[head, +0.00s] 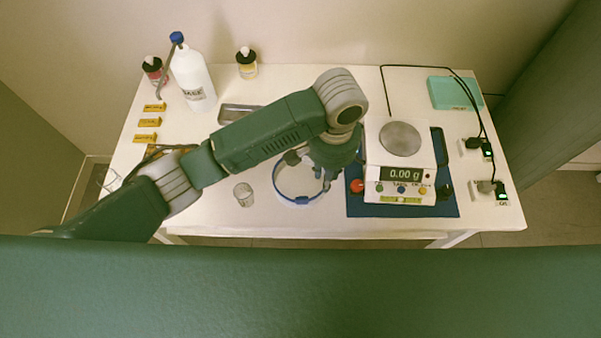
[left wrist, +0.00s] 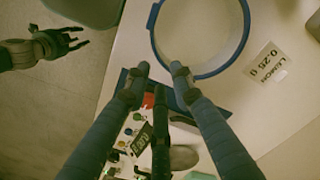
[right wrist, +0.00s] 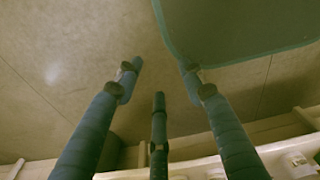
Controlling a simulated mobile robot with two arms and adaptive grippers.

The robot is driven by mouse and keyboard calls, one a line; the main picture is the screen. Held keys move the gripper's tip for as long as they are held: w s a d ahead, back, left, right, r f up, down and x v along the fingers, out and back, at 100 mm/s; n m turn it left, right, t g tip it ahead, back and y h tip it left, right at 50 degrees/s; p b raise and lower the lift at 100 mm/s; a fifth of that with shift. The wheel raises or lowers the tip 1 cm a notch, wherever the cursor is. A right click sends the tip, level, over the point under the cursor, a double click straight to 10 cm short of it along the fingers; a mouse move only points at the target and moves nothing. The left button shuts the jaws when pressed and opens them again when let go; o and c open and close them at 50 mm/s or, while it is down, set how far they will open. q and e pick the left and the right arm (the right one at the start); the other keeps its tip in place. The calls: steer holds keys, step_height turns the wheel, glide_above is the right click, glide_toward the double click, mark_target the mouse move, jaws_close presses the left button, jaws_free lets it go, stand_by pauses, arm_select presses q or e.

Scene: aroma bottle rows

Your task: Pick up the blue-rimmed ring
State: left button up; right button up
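The blue-rimmed ring (head: 303,200) is a wide clear hoop with a blue edge on the white table, left of the scale. In the left wrist view the ring (left wrist: 217,72) fills the top middle. My left gripper (left wrist: 160,68) is open, its fingertips apart near the ring's lower-left rim; I cannot tell whether they touch it. In the head view my left arm hides the ring's back part. My right gripper (right wrist: 161,67) is open and empty over the floor; it also shows in the left wrist view (left wrist: 78,38).
The scale (head: 401,165) reads 0.00 g on a blue mat (head: 355,207), right of the ring. A small glass (head: 243,194) stands left of the ring. A white bottle (head: 192,75) and two dropper bottles stand at the back left. A label card (left wrist: 265,62) lies beside the ring.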

mark_target(321, 199)
arm_select(q)
steer(key=f, duration=0.3)
steer(key=shift+s, duration=0.4)
steer(key=shift+a+f, duration=0.15)
steer(key=shift+f, duration=0.15)
steer(key=f, duration=0.1)
steer(key=f+p, duration=0.1)
steer(key=f, duration=0.1)
steer(key=shift+w+a+f, duration=0.1)
steer(key=shift+a+f, duration=0.1)
steer(key=shift+f, duration=0.7)
jaws_close()
arm_select(e)
steer(key=s, duration=0.1)
steer(key=s+r, duration=0.1)
steer(key=shift+s+d+r, duration=0.2)
steer(key=shift+s+r, duration=0.05)
steer(key=shift+s, duration=0.15)
